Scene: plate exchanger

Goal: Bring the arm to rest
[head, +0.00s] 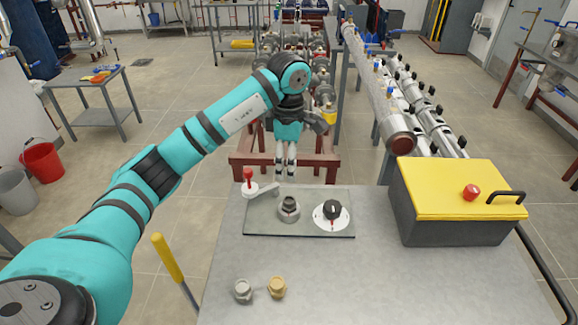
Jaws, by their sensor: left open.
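My left arm (205,130) comes in from the lower left, teal with dark bands, and bends down at the wrist. My left gripper (286,174) points down above the far edge of the metal table, with its two fingers slightly apart and nothing seen between them. It is beyond the grey panel (260,222) that carries a red-topped lever (249,182), a round fitting with a dark top (289,208) and a black knob on a white dial (332,212). My right gripper is not in view.
The table (350,285) holds a silver fitting (243,291), a brass fitting (277,287) and a yellow-lidded box (455,192) with a red button. Large pipes (385,95) run behind. A side table (95,118) and red bucket (42,160) stand left.

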